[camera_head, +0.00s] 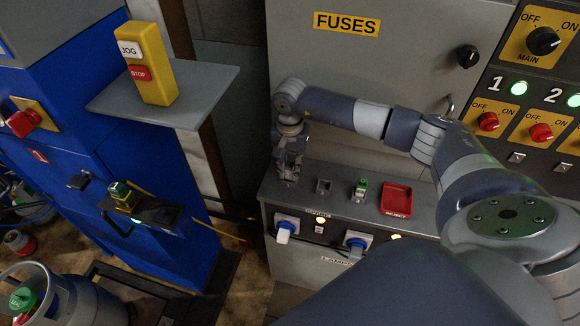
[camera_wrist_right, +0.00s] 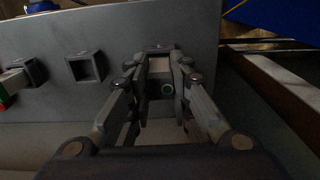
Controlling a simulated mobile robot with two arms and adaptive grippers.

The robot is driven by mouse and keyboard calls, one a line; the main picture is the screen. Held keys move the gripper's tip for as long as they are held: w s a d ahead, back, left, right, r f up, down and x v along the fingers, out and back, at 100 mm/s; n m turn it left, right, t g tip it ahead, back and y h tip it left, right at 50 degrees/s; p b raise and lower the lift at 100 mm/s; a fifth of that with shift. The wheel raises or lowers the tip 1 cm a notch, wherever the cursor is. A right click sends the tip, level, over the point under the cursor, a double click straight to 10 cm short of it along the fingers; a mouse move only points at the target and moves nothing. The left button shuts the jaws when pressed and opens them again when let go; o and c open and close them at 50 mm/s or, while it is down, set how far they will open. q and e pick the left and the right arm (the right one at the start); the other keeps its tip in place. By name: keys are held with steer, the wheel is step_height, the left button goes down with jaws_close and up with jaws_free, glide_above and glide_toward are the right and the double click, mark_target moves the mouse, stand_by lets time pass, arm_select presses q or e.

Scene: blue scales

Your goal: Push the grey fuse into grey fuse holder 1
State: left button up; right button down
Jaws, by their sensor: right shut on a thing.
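My right gripper (camera_head: 289,172) points down at the left end of the grey ledge under the fuse cabinet. The fuse is mostly hidden by the fingers. A grey rim shows just beyond the fingertips; I cannot tell how deep the fuse sits in it. An empty square grey holder (camera_head: 323,186) stands to the right, and it also shows in the wrist view (camera_wrist_right: 84,67). My left gripper is not in view.
Further right stand a holder with a green-and-white fuse (camera_head: 361,188) and a red reject tray (camera_head: 396,200). The fuse cabinet (camera_head: 370,75) rises behind the ledge. A blue machine (camera_head: 75,115) with a grey shelf (camera_head: 195,95) stands to the left, across a gap.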

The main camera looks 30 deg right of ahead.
mark_target(290, 165)
stand_by(0.8)
steer(key=shift+f+b, duration=0.55)
steer(key=shift+b, duration=0.25)
steer(key=c, duration=1.4)
jaws_free()
steer(key=shift+o, duration=0.2)
step_height(290, 165, up, 12)
